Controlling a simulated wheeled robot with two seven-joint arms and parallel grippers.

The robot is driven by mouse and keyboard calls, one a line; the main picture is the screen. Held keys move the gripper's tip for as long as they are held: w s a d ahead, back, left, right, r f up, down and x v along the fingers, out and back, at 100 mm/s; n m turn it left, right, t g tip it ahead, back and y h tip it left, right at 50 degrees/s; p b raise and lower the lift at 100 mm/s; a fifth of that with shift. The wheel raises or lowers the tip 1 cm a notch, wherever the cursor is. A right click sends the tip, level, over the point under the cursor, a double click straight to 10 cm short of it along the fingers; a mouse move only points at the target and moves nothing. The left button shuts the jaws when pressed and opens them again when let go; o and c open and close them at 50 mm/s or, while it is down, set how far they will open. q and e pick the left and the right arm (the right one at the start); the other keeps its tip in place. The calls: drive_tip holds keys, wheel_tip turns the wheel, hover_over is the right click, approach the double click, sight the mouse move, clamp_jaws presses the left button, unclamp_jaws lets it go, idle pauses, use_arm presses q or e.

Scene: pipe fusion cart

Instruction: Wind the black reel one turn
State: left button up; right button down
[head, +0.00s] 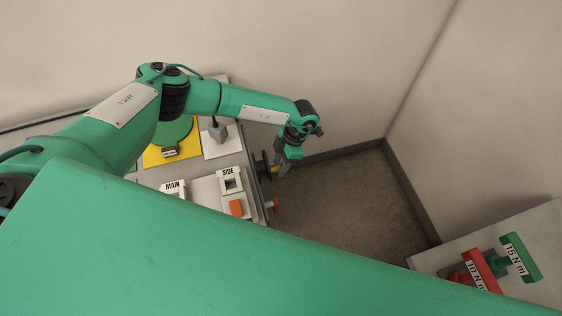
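The black reel (261,165) is mounted on the right side of the pale cart (247,172), partly seen edge-on. A small yellow-orange part (274,169) sticks out from it to the right. My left gripper (283,171) points down beside the reel, with its fingers at the outer end of that yellow-orange part. The fingers overlap it in this view. I cannot tell whether they are closed on it or only beside it. My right gripper is out of view.
Red (478,268) and green (521,258) torque tools lie on a right-hand table. Floor between is clear. A large green arm link of mine covers the foreground.

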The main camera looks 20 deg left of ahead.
use_arm(q)
drive_tip(key=c, duration=0.7)
clamp_jaws()
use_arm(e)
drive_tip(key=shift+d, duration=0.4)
use_arm(q)
drive_tip(key=shift+s+d, duration=0.1)
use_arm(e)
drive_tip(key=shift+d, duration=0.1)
